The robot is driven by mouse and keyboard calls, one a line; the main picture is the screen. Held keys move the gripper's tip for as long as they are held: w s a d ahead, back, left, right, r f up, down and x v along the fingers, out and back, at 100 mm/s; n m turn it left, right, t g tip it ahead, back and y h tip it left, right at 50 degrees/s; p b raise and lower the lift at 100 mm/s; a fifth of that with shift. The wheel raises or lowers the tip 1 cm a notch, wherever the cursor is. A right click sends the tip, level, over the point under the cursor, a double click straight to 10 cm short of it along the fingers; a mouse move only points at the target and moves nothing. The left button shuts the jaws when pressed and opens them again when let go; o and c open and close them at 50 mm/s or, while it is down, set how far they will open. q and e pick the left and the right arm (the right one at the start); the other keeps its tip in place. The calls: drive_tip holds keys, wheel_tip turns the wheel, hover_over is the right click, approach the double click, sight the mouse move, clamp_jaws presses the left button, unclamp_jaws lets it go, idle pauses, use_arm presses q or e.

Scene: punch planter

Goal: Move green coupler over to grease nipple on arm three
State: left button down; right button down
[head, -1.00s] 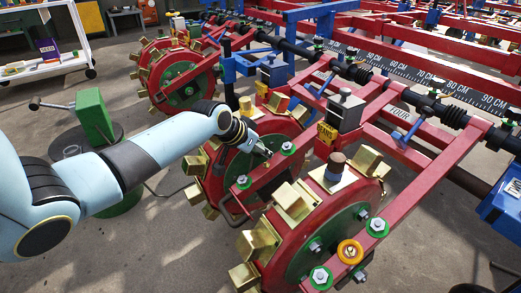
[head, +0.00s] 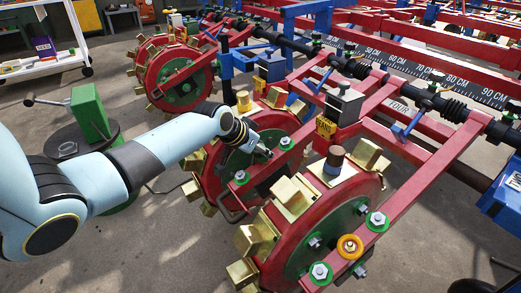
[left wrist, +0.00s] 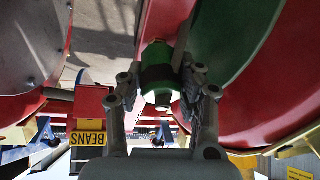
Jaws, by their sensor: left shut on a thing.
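My left gripper (head: 262,153) reaches in from the left to the side of the middle red planter wheel (head: 222,185). In the left wrist view its two fingers (left wrist: 165,88) close on the green coupler (left wrist: 157,55), a green cylinder with a dark band around its middle. The coupler sits between a red wheel and a red and green disc. In the head view the coupler is hard to make out at the fingertips. I cannot pick out the grease nipple on arm three. My right gripper is in neither view.
Red bars with green-washered bolts run close around the gripper. The near wheel (head: 330,215) carries brass-coloured punches. A yellow BEANS label (left wrist: 87,139) shows low in the wrist view. Bare floor lies in front.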

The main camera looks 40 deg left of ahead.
use_arm(q)
drive_tip(key=shift+f, duration=0.2)
drive_tip(key=c, duration=0.8)
unclamp_jaws()
drive_tip(key=v, duration=1.2)
